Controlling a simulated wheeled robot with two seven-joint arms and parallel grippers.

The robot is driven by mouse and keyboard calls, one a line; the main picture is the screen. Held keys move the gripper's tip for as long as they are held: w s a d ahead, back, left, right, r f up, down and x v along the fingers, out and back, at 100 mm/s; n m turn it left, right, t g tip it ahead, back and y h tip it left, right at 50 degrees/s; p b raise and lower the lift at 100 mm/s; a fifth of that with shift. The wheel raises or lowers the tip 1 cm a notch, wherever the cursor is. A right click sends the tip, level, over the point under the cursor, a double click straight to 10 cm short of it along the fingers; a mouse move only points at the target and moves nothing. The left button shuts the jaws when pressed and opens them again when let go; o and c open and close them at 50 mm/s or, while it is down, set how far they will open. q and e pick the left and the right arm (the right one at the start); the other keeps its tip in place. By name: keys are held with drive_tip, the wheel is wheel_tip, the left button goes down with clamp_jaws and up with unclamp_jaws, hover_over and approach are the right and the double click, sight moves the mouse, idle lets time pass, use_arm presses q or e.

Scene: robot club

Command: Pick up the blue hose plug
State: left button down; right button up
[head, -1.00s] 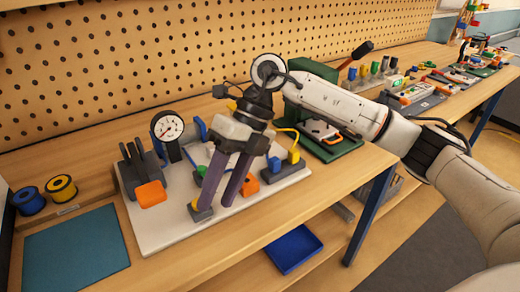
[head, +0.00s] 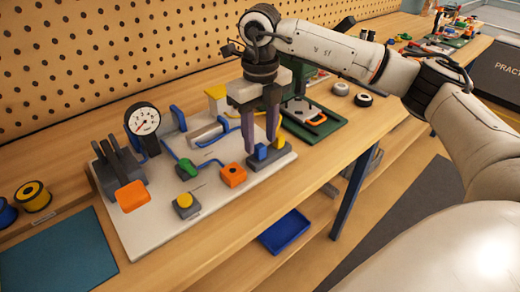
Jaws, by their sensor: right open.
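The blue hose plug (head: 261,153) is a small blue block on a dark grey base at the right end of the white board (head: 150,232). A yellow block (head: 278,144) sits just right of it on the same base. My right gripper (head: 261,145) is open, with its two purple-grey fingers pointing down. In the picture the fingertips lie at either side of the blue plug's top. I cannot tell whether they touch it. My left gripper is not in view.
The board also carries a gauge (head: 143,120), an orange block (head: 232,175), a green knob (head: 186,170), a yellow button (head: 184,201) and blue hoses. A green stand (head: 322,128) is close behind the gripper. A blue tray (head: 286,232) lies on the lower shelf.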

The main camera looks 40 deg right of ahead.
sight(260, 146)
drive_tip(key=shift+f, duration=1.25)
clamp_jaws()
wheel_tip(260, 146, up, 10)
